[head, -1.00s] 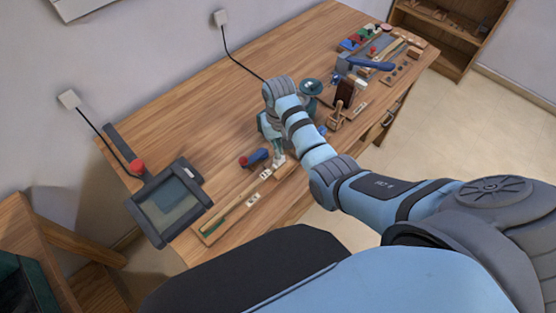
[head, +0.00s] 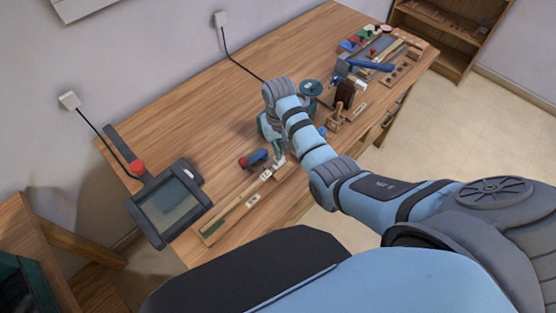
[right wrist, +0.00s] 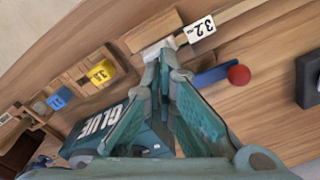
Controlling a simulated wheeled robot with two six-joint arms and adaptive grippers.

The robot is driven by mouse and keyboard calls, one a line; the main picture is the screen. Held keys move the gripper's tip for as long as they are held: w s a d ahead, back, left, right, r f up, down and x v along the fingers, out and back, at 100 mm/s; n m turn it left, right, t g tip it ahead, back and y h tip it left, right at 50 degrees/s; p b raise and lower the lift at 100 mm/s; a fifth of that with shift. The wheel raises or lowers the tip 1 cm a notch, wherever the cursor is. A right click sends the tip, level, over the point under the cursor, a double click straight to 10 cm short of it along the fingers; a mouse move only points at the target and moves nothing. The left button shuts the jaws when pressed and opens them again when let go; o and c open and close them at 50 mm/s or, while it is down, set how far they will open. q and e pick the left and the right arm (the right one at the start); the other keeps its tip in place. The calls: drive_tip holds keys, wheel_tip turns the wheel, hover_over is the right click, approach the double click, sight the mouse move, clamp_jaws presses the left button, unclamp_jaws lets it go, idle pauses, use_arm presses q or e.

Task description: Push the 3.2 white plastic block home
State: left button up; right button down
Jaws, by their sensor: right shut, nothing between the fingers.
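My right gripper (right wrist: 160,58) is shut and empty, with its tips at a small white block (right wrist: 152,50) beside a wooden strip. In the right wrist view the tips overlap the block's edge; I cannot tell if they touch it. A white tag reading 3.2 (right wrist: 200,29) is just right of the block. In the head view, my right gripper (head: 279,160) points down at the workbench's front edge, and the arm and fingers mostly hide the block. My left gripper is not in view.
A blue tool with a red ball (right wrist: 238,75) lies close right of the tips. A dark glue container (right wrist: 100,132) and yellow (right wrist: 100,73) and blue (right wrist: 58,99) tagged pieces are on the left. A tablet on a stand (head: 170,204) is at the bench's left end. The rear bench (head: 205,120) is clear.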

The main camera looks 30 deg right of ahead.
drive_tip(key=shift+f+b, duration=0.8)
drive_tip(key=shift+f, duration=0.65)
idle(0.6)
drive_tip(key=shift+r, duration=0.1)
idle(0.5)
wheel_tip(320, 180, up, 2)
drive_tip(key=p, duration=0.3)
drive_tip(key=shift+r, duration=2.45)
